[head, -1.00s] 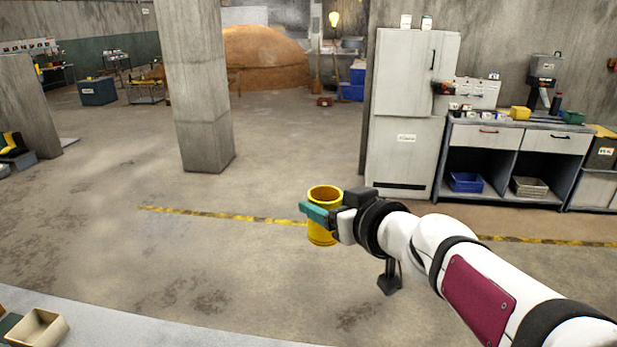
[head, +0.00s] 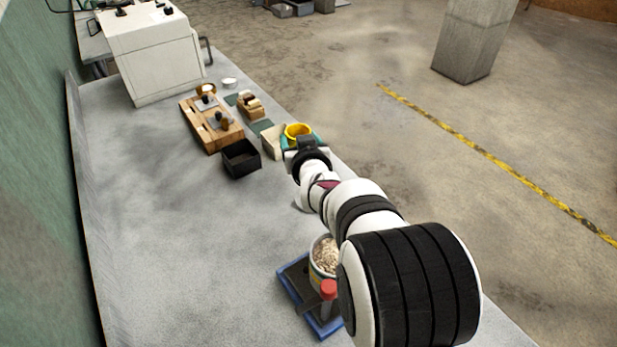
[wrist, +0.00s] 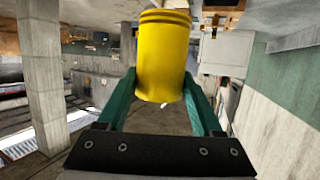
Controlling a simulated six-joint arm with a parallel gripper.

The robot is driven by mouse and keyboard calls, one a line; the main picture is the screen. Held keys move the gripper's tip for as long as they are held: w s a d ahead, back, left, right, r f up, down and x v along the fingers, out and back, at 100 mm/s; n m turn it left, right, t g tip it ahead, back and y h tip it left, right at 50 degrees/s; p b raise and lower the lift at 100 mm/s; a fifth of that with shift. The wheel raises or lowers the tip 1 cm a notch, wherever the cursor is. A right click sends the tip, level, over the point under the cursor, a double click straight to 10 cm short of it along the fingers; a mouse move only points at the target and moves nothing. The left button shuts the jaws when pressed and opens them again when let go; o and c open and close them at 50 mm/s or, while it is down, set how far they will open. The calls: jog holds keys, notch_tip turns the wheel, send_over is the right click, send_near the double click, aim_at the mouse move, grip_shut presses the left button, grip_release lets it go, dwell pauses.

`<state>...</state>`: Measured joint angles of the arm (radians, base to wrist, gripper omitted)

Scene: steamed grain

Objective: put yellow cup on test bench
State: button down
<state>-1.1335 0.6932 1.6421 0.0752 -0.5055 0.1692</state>
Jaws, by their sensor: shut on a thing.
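The yellow cup (head: 298,130) is in my gripper (head: 303,142), far out along the bench's right edge in the head view. In the wrist view the cup (wrist: 163,56) sits between the two green fingers of my gripper (wrist: 160,90), which are shut on its sides. The grey test bench (head: 190,240) runs along the green wall. The cup appears in front of a cream box in the head view, and I cannot tell its height above the bench. My arm hides part of the bench's right edge.
A wooden board (head: 209,128), a black tray (head: 241,158) and a cream open box (head: 274,142) stand near the cup. A white machine (head: 152,55) is at the far end. A tub of grain (head: 325,255) stands on a blue-edged base (head: 300,290). The bench's left middle is clear.

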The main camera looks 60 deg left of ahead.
jog(key=s+a+f+g, duration=0.1)
jog(key=s+a+f, duration=0.4)
jog(key=s+f, duration=0.45)
jog(key=shift+n, duration=0.4)
jog(key=f, duration=0.2)
jog(key=s+f, duration=0.1)
jog(key=f, duration=0.2)
jog(key=s+f, duration=0.1)
jog(key=f, duration=0.2)
jog(key=shift+f, duration=0.25)
jog(key=shift+f, duration=0.1)
jog(key=shift+c, duration=0.2)
grip_release()
jog(key=shift+d+r, duration=0.1)
jog(key=shift+r, duration=0.1)
jog(key=v, duration=1.1)
jog(key=shift+d, duration=0.4)
